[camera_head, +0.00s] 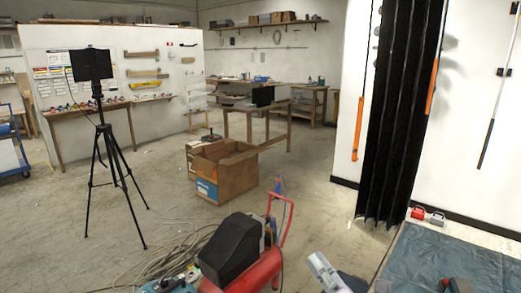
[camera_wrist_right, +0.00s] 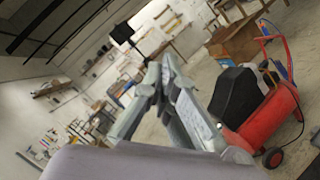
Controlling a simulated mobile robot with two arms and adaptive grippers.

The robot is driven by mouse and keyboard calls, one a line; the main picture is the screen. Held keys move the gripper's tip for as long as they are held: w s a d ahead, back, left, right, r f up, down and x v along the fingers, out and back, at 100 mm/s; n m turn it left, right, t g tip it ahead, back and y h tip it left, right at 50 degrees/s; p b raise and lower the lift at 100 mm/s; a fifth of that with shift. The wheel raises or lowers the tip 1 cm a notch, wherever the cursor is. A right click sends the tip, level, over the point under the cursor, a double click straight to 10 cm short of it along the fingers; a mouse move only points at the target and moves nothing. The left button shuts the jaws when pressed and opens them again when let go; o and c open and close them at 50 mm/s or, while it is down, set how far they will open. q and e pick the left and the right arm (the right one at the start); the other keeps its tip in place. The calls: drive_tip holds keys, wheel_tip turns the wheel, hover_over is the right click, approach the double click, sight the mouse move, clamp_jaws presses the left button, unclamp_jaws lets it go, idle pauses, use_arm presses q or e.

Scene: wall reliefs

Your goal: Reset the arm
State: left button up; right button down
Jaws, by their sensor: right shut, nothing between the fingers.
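My right gripper (camera_head: 318,262) shows at the bottom of the head view, right of the red compressor, as pale grey links reaching up from the lower edge. In the right wrist view its grey fingers (camera_wrist_right: 158,75) come together at their tips, shut and with nothing between them. It is held in the air with the room behind it. My left gripper is in neither view.
A red air compressor (camera_head: 265,272) with a black cover stands close in front. Cables (camera_head: 165,255) lie on the floor beside it. Beyond are a cardboard box (camera_head: 236,180), a black tripod (camera_head: 103,150) and a black curtain (camera_head: 392,120). Open floor (camera_head: 310,215) lies between.

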drive_tip(key=s+d+f+m+g+h, duration=0.3)
drive_tip(key=s+d+f+m+h, duration=0.25)
drive_tip(key=m, duration=0.45)
drive_tip(key=s+d+f+m+g+h, duration=0.2)
drive_tip(key=s+d+f+m+h, duration=0.25)
drive_tip(key=f+m, duration=0.35)
drive_tip(key=s+a+f+m+g+y, duration=0.1)
drive_tip(key=s+f+m+g, duration=0.35)
drive_tip(key=s, duration=0.65)
drive_tip(key=s+a+f+m+g+y, duration=0.15)
drive_tip(key=s+f+m+g, duration=0.3)
drive_tip(key=s, duration=0.65)
wheel_tip(320, 180, down, 24)
drive_tip(key=s+f+g, duration=0.1)
drive_tip(key=g, duration=0.1)
drive_tip(key=s+d+f+g+h, duration=0.1)
drive_tip(key=s+d+f, duration=0.1)
drive_tip(key=s+f, duration=1.4)
drive_tip(key=shift+s+d+f, duration=0.35)
drive_tip(key=shift+s+d, duration=0.05)
drive_tip(key=shift+s, duration=0.2)
